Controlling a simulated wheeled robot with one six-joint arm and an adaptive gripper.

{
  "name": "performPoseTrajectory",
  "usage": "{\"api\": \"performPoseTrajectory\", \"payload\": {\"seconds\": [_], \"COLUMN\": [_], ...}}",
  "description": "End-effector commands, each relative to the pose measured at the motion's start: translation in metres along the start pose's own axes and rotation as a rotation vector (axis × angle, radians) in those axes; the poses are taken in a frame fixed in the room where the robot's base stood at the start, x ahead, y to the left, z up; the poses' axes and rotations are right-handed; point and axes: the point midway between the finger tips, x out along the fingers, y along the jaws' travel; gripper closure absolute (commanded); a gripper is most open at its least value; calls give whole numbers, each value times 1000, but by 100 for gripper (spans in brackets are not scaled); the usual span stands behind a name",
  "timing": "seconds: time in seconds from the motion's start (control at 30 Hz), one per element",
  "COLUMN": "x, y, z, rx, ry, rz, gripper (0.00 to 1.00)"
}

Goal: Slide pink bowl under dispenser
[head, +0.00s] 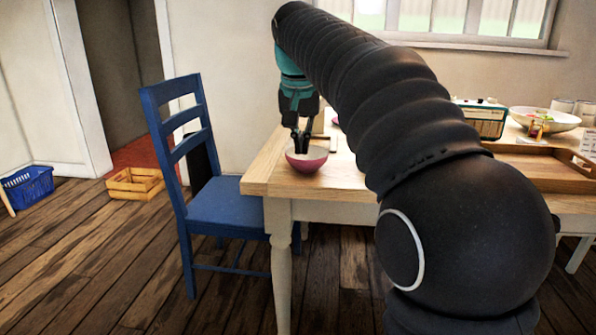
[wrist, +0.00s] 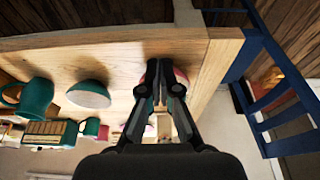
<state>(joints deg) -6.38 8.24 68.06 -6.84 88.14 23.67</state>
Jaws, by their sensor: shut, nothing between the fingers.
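The pink bowl (head: 306,162) stands upright near the left front corner of the wooden table. It is pink outside and pale inside. My gripper (head: 300,150) points down with its fingertips shut and empty at the bowl's opening; I cannot tell if they touch it. In the wrist view my gripper's fingers (wrist: 160,70) hide most of the bowl, and only a pink edge (wrist: 182,78) shows. I cannot make out a dispenser for certain; my arm blocks much of the table in the head view.
The wooden table (head: 259,180) has a blue chair (head: 222,195) at its left. A teal-sided bowl (wrist: 90,94) and teal mug (wrist: 37,98) stand on it. Farther right are a radio (head: 480,120), a white bowl (head: 545,121) and a wooden tray (head: 535,165).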

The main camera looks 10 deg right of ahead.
Motion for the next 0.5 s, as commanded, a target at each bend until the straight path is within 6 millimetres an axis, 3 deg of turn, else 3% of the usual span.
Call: {"api": "performPoseTrajectory", "payload": {"seconds": [0.27,0.5], "x": [15,56], "y": [-5,-5], "z": [-8,-7], "rx": [13,13], "ry": [-7,-7], "rz": [8,7], "gripper": [100,100]}}
